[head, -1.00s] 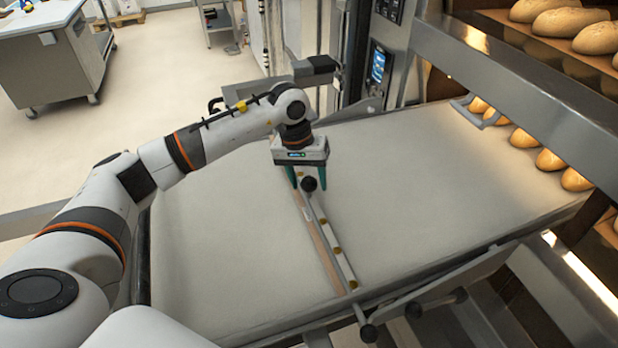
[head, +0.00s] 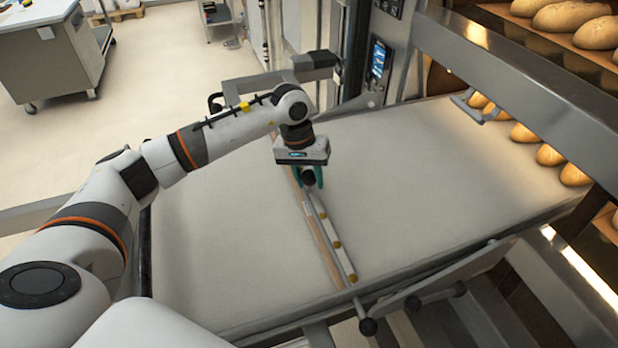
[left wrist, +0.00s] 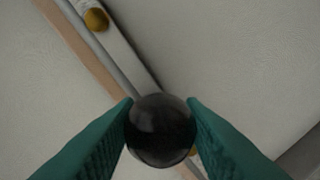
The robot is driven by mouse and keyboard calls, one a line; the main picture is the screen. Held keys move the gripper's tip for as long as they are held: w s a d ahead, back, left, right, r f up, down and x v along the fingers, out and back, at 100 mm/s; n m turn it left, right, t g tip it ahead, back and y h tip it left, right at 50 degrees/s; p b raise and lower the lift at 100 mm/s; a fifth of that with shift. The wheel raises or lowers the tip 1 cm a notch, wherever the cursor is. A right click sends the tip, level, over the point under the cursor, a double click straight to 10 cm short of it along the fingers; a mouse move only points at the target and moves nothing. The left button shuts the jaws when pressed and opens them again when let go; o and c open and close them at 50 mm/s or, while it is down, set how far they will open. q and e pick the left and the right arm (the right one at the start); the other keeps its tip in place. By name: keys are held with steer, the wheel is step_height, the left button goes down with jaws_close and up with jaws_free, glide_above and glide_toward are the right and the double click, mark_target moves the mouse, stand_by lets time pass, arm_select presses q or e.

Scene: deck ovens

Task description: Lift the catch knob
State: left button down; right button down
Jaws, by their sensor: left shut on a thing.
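The catch knob (head: 308,178) is a dark round ball over the bar that crosses the pale loader surface. In the left wrist view the knob (left wrist: 161,130) sits between the two green fingertips, which touch it on both sides. My left gripper (head: 308,179) is shut on the knob, pointing down from above. The bar (head: 331,236), a pale and metal strip with yellow round fittings and a wooden edge, runs from under the gripper towards the front edge. The knob's stem is hidden in both views. My right gripper is not in view.
The pale loader surface (head: 420,190) is bare on both sides of the bar. Oven decks with bread loaves (head: 566,18) stand at the right, behind a metal beam. A control panel (head: 379,62) rises behind the loader. A grey cabinet (head: 50,60) stands far left.

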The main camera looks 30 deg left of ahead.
arm_select(q)
steer(key=shift+r+b, duration=0.3)
steer(key=shift+r, duration=0.45)
steer(key=shift+w+r, duration=0.1)
steer(key=shift+r, duration=0.05)
steer(key=c, duration=1.3)
jaws_free()
steer(key=shift+c, duration=0.2)
steer(key=o, duration=0.4)
